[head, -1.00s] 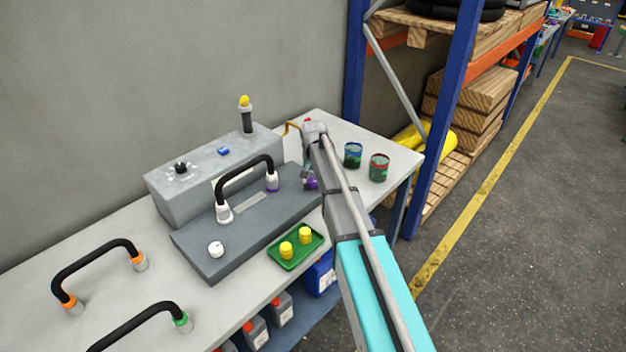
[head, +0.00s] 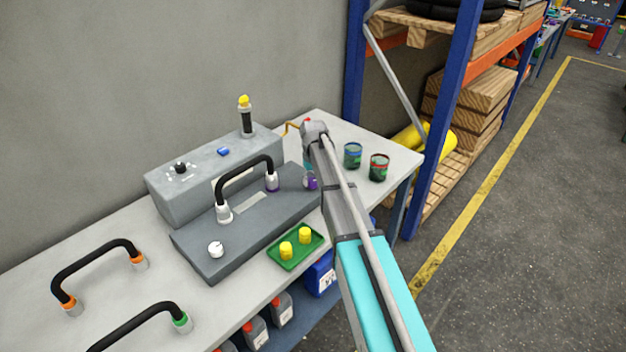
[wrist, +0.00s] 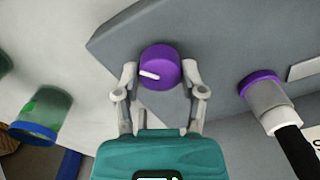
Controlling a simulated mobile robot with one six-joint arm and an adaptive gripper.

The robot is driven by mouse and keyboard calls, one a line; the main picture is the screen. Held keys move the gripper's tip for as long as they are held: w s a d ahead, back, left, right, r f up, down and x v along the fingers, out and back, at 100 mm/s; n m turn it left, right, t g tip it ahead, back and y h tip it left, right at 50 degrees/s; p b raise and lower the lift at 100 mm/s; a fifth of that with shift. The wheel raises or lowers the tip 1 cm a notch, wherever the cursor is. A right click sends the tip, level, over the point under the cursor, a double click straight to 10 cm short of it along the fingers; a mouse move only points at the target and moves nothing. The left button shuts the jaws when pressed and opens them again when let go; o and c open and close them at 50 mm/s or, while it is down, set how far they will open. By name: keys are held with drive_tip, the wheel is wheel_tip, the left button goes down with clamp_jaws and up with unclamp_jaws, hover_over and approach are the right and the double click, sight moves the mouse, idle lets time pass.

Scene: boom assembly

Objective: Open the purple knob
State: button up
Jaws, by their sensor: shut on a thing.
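The purple knob (wrist: 160,66) sits on the dark grey plate near its corner, with a white pointer mark aimed to the left in the wrist view. My gripper (wrist: 160,76) has one finger on each side of the knob and is shut on it. In the head view the purple knob (head: 311,183) shows partly beside my arm, and the fingers there are mostly hidden. The dark grey plate (head: 205,258) also bears a white knob (head: 215,249) at its left and a black hose with a purple-collared end (head: 271,183).
A grey box (head: 165,203) with a yellow-topped post stands behind the plate. A green tray (head: 275,257) with yellow caps lies in front. Two cans (head: 379,167) stand to the right of my arm. Black handle-shaped hoses (head: 95,250) lie at the left.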

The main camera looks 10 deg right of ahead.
idle(0.4)
drive_tip(key=o, duration=1.2)
drive_tip(key=shift+c, duration=0.2)
